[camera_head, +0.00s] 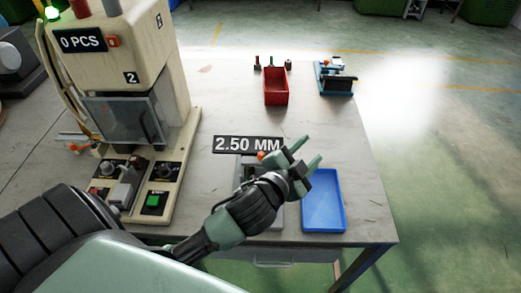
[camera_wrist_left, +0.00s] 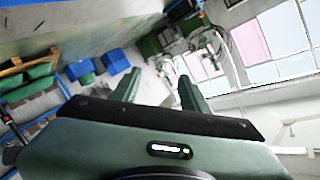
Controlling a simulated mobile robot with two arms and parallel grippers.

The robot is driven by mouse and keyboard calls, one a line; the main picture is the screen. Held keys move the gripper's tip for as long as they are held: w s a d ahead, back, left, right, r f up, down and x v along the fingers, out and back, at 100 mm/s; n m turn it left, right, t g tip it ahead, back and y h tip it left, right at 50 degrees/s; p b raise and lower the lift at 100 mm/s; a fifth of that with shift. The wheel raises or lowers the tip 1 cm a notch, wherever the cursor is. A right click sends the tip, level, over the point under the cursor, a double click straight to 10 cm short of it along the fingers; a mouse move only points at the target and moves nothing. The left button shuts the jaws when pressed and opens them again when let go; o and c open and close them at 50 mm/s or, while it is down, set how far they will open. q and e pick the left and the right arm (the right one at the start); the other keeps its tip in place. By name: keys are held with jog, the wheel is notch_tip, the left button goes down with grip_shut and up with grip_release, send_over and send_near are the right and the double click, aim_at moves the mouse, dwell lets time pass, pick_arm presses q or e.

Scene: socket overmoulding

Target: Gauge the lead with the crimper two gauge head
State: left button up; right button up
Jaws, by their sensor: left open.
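My left gripper (camera_head: 309,152) is open and empty, raised in front of the gauge station; its two fingers also show apart in the left wrist view (camera_wrist_left: 158,84). The gauge's black display (camera_head: 247,145) reads 2.50 MM. The grey gauge body (camera_head: 241,171) below it is partly hidden by my left wrist, with a small orange part (camera_head: 262,155) at its top. The cream crimper press (camera_head: 122,50), marked 2, stands at the left and its counter (camera_head: 82,41) reads 0 PCS. I cannot make out a lead with certainty. My right gripper is not in view.
An empty blue tray (camera_head: 324,228) lies right of the gauge near the table's front edge. A red bin (camera_head: 276,98) and a blue and black device (camera_head: 336,82) stand farther back. The table (camera_head: 225,95) is clear between press and red bin.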

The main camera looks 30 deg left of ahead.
pick_arm(q)
jog(key=w+d+r+m+t+h, duration=0.1)
jog(key=w+d+r+m+h, duration=0.2)
jog(key=d+r+m+h, duration=1.25)
jog(key=s+d+f+m+g+h, duration=0.2)
jog(key=s+d+f+m+g, duration=0.2)
jog(key=m+g, duration=0.75)
jog(key=m+g+y, duration=0.5)
jog(key=m+y, duration=0.4)
jog(key=y, duration=0.9)
send_over(261, 154)
notch_tip(261, 154, down, 14)
jog(key=shift+r, duration=0.1)
jog(key=shift+a+f, duration=0.2)
jog(key=shift+f, duration=0.15)
jog(key=shift+m, duration=0.3)
notch_tip(261, 154, down, 7)
jog(key=shift+d+f+p, duration=0.1)
jog(key=shift+d+p, duration=0.05)
jog(key=shift+p, duration=0.75)
grip_shut()
